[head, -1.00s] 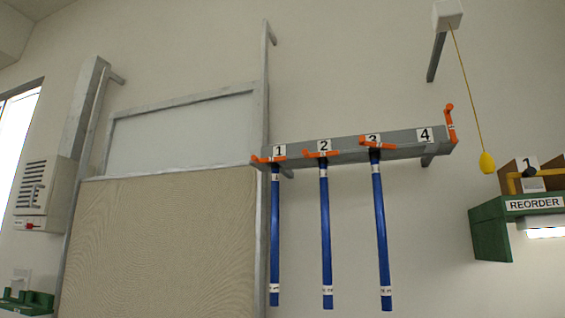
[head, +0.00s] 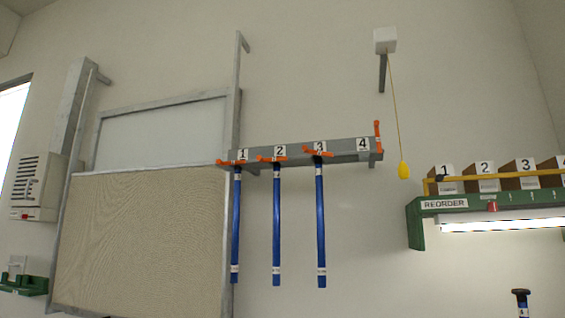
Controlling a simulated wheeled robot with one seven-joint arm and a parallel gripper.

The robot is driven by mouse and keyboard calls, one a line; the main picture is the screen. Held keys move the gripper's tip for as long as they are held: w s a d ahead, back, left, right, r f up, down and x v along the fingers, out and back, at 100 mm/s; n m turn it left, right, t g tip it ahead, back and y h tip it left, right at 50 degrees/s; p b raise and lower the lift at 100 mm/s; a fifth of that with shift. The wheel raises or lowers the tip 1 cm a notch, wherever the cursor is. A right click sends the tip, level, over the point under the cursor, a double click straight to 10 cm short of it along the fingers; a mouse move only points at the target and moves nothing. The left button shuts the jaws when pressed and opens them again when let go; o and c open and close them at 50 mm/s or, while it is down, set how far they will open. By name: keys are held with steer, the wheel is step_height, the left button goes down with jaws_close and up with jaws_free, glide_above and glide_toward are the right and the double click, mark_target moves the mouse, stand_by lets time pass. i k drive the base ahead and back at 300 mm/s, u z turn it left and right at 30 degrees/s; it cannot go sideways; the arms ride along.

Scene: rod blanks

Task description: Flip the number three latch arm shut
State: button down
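A grey rail (head: 340,153) on the wall carries number plates 1 to 4. Blue rods hang upright below plates 1 (head: 236,225), 2 (head: 277,225) and 3 (head: 321,225). The orange number three latch arm (head: 317,153) lies roughly level across the top of its rod. The number one (head: 231,163) and number two (head: 270,159) latch arms lie much the same way. At plate 4 the orange latch arm (head: 378,135) stands upright, and no rod hangs there. Whether the number three arm is fully seated is too small to tell. My gripper is not in view.
A yellow pull knob (head: 403,170) hangs on a cord from a white wall box (head: 385,40), right of the rail. A green REORDER shelf (head: 416,225) with numbered bins is farther right. A framed panel (head: 145,240) stands left. A dark-topped post (head: 521,298) shows lower right.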

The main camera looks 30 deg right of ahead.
mark_target(307, 151)
steer(key=z, duration=0.9)
steer(key=i, duration=0.15)
steer(key=z, duration=0.05)
